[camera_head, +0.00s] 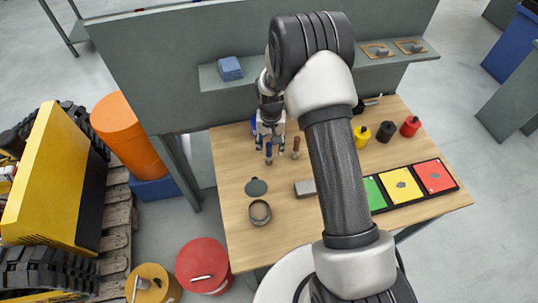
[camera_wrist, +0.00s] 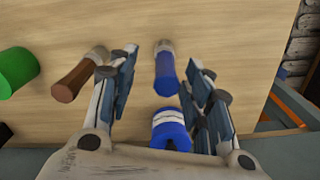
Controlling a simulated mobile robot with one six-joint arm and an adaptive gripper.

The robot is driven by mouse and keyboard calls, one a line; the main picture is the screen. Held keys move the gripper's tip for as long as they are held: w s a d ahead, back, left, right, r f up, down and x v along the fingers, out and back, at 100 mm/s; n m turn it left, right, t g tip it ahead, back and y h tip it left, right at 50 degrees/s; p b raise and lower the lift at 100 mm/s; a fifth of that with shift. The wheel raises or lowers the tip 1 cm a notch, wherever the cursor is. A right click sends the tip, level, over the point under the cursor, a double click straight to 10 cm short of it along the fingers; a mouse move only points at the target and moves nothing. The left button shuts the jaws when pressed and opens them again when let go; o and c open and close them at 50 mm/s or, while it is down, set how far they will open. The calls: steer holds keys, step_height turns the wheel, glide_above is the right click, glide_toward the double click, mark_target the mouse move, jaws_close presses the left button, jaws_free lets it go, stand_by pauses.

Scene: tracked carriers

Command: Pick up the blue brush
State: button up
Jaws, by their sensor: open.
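The blue brush stands out in the wrist view as a blue handle (camera_wrist: 166,78) with a greyish end, over the wooden table. In the head view a small blue piece of it (camera_head: 269,154) shows just below my gripper (camera_head: 269,141). My gripper (camera_wrist: 160,88) is open, with one finger on each side of the blue brush in the wrist view. No contact between the fingers and the brush shows. I cannot tell the height gap between them.
A brown-handled brush (camera_wrist: 80,75) is close beside the left finger; it also shows in the head view (camera_head: 296,147). A green object (camera_wrist: 15,70) and a blue object with a white band (camera_wrist: 171,128) are nearby. A round tin (camera_head: 259,212) and grey block (camera_head: 305,188) stand nearer the front.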

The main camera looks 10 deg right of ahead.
mark_target(269, 155)
steer(key=f, duration=0.2)
steer(key=f+b, duration=0.1)
steer(key=f, duration=0.2)
steer(key=shift+s+a+f, duration=0.25)
steer(key=shift+a+f, duration=0.05)
steer(key=shift+f, duration=0.1)
steer(key=shift+c, duration=0.5)
jaws_close()
